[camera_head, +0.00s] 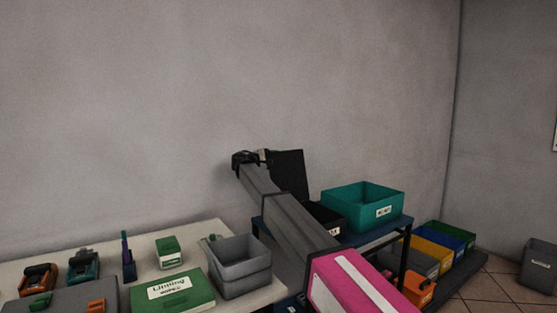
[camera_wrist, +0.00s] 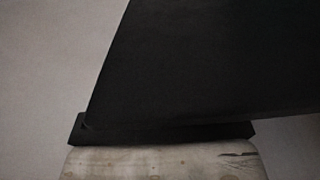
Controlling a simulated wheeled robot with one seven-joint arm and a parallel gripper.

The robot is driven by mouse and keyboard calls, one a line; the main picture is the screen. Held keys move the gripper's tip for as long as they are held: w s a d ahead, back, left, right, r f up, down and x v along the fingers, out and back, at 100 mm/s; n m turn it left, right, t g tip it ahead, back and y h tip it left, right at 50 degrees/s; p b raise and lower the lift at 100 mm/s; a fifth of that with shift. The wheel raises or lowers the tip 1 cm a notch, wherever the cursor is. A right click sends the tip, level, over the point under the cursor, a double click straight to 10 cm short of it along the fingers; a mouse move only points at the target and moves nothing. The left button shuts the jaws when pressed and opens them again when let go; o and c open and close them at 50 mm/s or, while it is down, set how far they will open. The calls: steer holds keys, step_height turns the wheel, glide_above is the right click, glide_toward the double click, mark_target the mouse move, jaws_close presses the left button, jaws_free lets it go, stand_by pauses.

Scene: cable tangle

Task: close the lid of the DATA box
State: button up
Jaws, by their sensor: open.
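A black box (camera_head: 326,215) stands on the blue shelf, mostly hidden behind my arm. Its white label shows only its last letters, which look like "TA". A black lid panel (camera_head: 290,174) stands raised and steeply tilted above it, so the lid is open. In the wrist view the dark panel (camera_wrist: 215,60) fills much of the picture, close to the camera. My gripper (camera_head: 246,158) is open, up at the left of the lid's upper edge. I cannot tell whether it touches the lid.
A teal box (camera_head: 362,208) stands right of the black box on the blue shelf (camera_head: 375,240). Coloured bins (camera_head: 432,255) sit lower right. A pale table (camera_head: 205,238) at left holds a grey bin (camera_head: 240,266), a green box (camera_head: 172,294) and tools. Space above is free.

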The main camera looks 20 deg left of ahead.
steer(key=shift+x, duration=1.15)
jaws_close()
steer(key=shift+s+d+r+m, duration=0.2)
steer(key=shift+s+d+m, duration=0.1)
steer(key=shift+d, duration=0.1)
steer(key=s+d+f+m, duration=0.1)
steer(key=s+d+m, duration=1)
steer(key=s+d, duration=0.3)
steer(key=s+d+f+m, duration=0.3)
steer(key=d+f+m, duration=0.2)
steer(key=d+f, duration=0.1)
steer(key=shift+s+d+f, duration=0.3)
steer(key=shift+f, duration=0.2)
